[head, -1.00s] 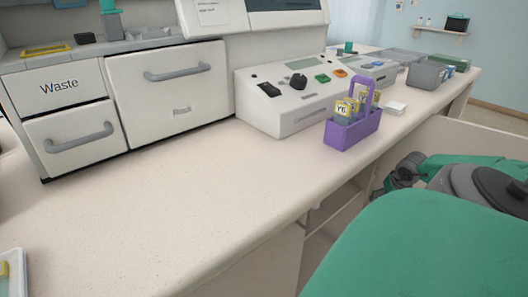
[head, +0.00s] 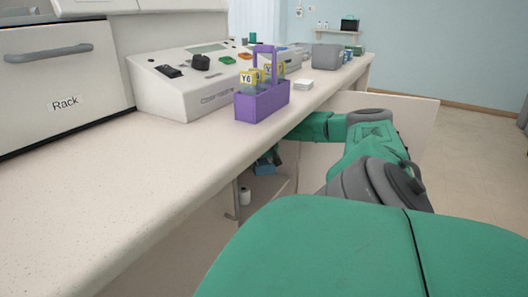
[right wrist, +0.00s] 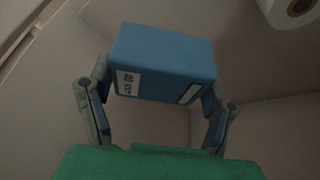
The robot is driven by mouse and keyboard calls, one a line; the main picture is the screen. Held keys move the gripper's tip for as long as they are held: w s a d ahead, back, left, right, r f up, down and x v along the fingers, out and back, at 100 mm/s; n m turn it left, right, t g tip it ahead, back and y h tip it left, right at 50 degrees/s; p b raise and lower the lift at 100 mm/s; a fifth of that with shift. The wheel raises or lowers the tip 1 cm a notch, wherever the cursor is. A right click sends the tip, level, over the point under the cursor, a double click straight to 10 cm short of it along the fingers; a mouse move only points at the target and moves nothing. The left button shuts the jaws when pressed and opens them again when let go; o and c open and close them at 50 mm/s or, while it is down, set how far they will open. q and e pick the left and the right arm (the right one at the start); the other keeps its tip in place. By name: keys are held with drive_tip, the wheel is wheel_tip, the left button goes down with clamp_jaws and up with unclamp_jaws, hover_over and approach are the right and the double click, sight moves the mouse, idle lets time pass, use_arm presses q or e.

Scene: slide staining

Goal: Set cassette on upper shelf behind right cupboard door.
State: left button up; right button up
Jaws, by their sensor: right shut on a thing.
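A blue cassette (right wrist: 165,50) with white labels is clamped between the two fingers of my right gripper (right wrist: 158,90) in the right wrist view. Pale cupboard walls surround it there. In the head view, the right arm reaches under the counter edge, past the open cupboard door (head: 408,112). The cassette (head: 264,168) shows small below the counter's front edge, with the right gripper (head: 275,156) mostly hidden beside it. I cannot tell whether the cassette touches a shelf. My left gripper is not in view.
A white roll (head: 244,196) stands in the cupboard below the cassette in the head view; a white roll (right wrist: 292,8) is at the wrist view's top right corner. A purple rack (head: 262,103) with yellow-labelled items stands on the counter (head: 130,180) above.

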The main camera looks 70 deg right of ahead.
wheel_tip(320, 180, down, 2)
drive_tip(key=shift+s+f+b, duration=0.15)
drive_tip(key=shift+f+b, duration=0.05)
drive_tip(key=shift+b, duration=0.25)
wheel_tip(320, 180, down, 5)
drive_tip(key=b, duration=0.4)
drive_tip(key=shift+r, duration=0.25)
drive_tip(key=o, duration=1.3)
drive_tip(key=p+v, duration=0.5)
drive_tip(key=v, duration=0.1)
drive_tip(key=shift+a+r+p, duration=0.1)
drive_tip(key=shift+r+p, duration=0.25)
drive_tip(key=shift+r, duration=0.1)
drive_tip(key=shift+a+r, duration=0.15)
drive_tip(key=shift+r, duration=0.15)
